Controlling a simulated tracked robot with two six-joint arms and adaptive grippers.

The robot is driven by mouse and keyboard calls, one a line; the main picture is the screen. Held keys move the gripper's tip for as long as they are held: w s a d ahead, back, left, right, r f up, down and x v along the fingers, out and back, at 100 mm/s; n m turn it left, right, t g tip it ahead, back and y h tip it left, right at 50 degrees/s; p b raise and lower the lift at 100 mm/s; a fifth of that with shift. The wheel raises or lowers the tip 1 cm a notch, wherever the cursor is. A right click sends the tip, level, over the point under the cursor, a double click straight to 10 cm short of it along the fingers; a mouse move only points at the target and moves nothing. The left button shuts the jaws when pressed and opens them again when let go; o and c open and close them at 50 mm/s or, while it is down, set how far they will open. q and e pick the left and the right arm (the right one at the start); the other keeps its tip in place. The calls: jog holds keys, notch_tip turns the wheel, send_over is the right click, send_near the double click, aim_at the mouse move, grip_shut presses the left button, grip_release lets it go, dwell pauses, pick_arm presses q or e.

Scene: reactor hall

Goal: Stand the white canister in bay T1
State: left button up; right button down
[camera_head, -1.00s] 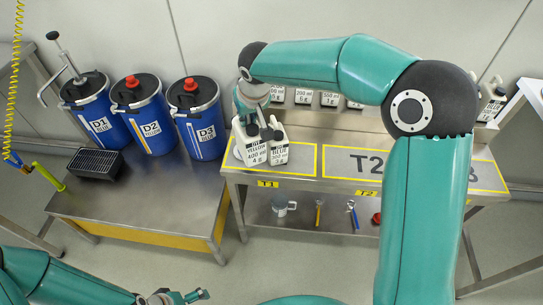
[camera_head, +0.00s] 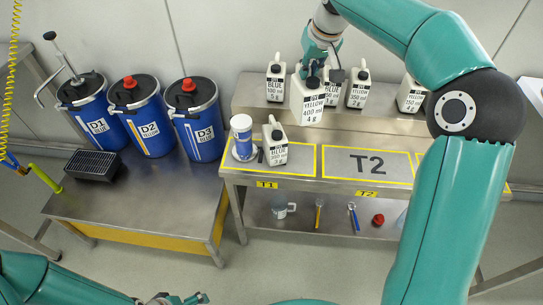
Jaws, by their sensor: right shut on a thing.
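Bay T1 (camera_head: 300,170) is a yellow-outlined area at the left end of the bench. A white canister labelled BLUE (camera_head: 275,152) stands upright in it. A white and blue cylinder (camera_head: 242,135) stands on a pale round disc at the bay's left edge. My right gripper (camera_head: 318,72) is shut on a white canister labelled YELLOW, 400 ml (camera_head: 308,104), and holds it nearly upright by the raised back shelf; whether its base touches anything is unclear. My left gripper (camera_head: 190,299) is at the bottom edge, over the floor; its jaws are too small to judge.
More white canisters stand on the back shelf, including one BLUE (camera_head: 276,80) and one at the right (camera_head: 411,95). Bay T2 (camera_head: 367,164) is empty. A mug (camera_head: 283,208) and tools lie on the lower shelf. Blue drums (camera_head: 201,130) stand on the left table.

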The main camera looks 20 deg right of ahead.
aim_at(307, 115)
jog(key=shift+s+d, duration=0.1)
jog(key=shift+d, duration=0.3)
jog(key=shift+f, duration=0.35)
notch_tip(307, 115, down, 14)
jog(key=shift+f+b, duration=0.1)
jog(key=shift+b, duration=0.6)
notch_tip(307, 115, down, 5)
jog(key=shift+r, duration=0.2)
jog(key=c, duration=1.6)
grip_release()
jog(key=shift+f, duration=0.15)
jog(key=o, duration=0.4)
